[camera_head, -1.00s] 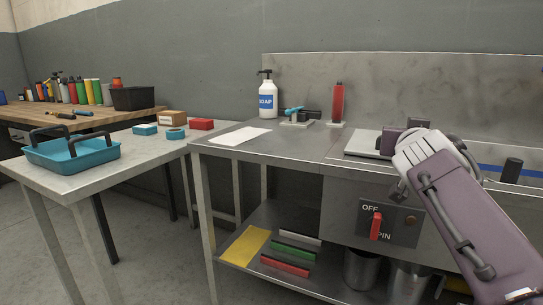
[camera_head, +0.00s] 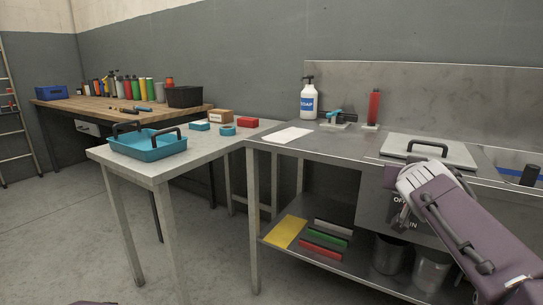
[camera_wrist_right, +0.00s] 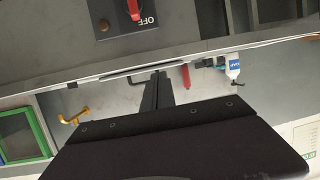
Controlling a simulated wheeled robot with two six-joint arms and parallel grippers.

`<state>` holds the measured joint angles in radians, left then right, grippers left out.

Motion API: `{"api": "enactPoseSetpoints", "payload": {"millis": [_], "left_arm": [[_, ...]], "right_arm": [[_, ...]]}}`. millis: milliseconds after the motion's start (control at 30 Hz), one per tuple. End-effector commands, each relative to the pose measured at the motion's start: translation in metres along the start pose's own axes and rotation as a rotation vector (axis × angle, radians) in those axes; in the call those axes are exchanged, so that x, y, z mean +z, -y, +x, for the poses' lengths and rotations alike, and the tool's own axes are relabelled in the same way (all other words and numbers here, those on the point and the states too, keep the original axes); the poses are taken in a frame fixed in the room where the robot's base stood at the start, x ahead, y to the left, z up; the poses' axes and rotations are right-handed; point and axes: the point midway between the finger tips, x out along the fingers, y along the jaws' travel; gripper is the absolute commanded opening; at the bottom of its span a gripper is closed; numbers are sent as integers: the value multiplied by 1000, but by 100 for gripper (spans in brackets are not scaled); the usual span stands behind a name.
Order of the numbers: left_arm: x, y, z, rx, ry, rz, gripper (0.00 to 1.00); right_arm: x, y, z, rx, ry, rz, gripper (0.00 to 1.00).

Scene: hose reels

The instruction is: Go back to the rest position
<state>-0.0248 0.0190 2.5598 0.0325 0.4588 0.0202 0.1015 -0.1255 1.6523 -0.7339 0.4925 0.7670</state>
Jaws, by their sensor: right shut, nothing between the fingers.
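My right arm comes in from the right in the head view, with its pale wrist in front of the steel counter's front panel. My right gripper shows in the wrist view (camera_wrist_right: 159,78), its dark fingers shut and empty. A red switch lever (camera_wrist_right: 133,9) on a panel marked OFF lies above the fingers in that view, apart from them. In the head view my arm hides most of this switch panel. My left gripper is not in view.
A steel counter (camera_head: 290,150) holds a soap bottle (camera_head: 308,100), a red cylinder (camera_head: 373,107) and a lidded section (camera_head: 430,152). A blue tray (camera_head: 150,148) stands on the left table. A wooden bench (camera_head: 130,103) is behind. Open floor (camera_head: 60,220) lies at left.

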Motion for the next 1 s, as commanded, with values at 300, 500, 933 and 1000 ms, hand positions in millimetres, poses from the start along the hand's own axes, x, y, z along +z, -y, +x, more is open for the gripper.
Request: {"api": "enactPoseSetpoints", "payload": {"millis": [300, 500, 933, 1000], "left_arm": [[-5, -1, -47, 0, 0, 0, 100], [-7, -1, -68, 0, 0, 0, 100], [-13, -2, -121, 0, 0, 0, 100], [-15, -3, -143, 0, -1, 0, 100]], "right_arm": [[153, 42, 2, -92, 442, -76, 0], [292, 46, -56, -155, 822, -164, 0], [355, 28, -162, -303, 1137, -320, 0], [333, 27, -168, -303, 1136, -320, 0]]}}
